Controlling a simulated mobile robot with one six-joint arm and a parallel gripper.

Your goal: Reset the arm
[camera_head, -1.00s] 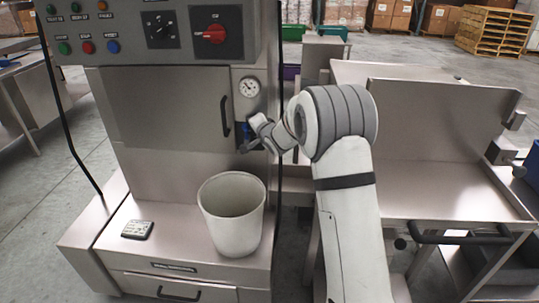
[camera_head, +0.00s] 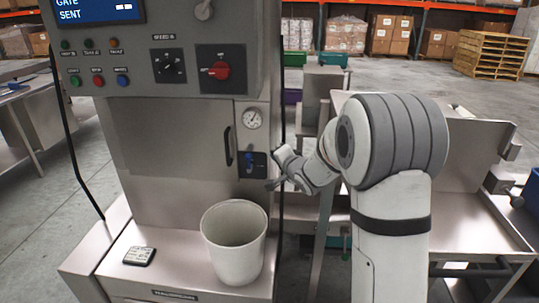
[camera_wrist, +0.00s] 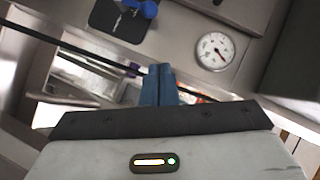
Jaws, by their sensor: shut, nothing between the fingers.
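My gripper (camera_head: 272,186) is shut and empty. In the head view it is in the air just right of the machine's front, beside the blue-handled valve (camera_head: 249,163). In the wrist view its blue fingertips (camera_wrist: 159,86) are together with nothing between them. The valve's blue handle (camera_wrist: 146,8) shows at the top of the wrist view, apart from the fingers. My arm reaches in from the lower right, bent at a large grey joint.
A steel machine (camera_head: 165,150) carries a red knob (camera_head: 219,71), a gauge (camera_head: 252,119) and a screen (camera_head: 97,10). A white bucket (camera_head: 235,262) and a small device (camera_head: 139,256) stand on its ledge. A steel table (camera_head: 470,225) is at right.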

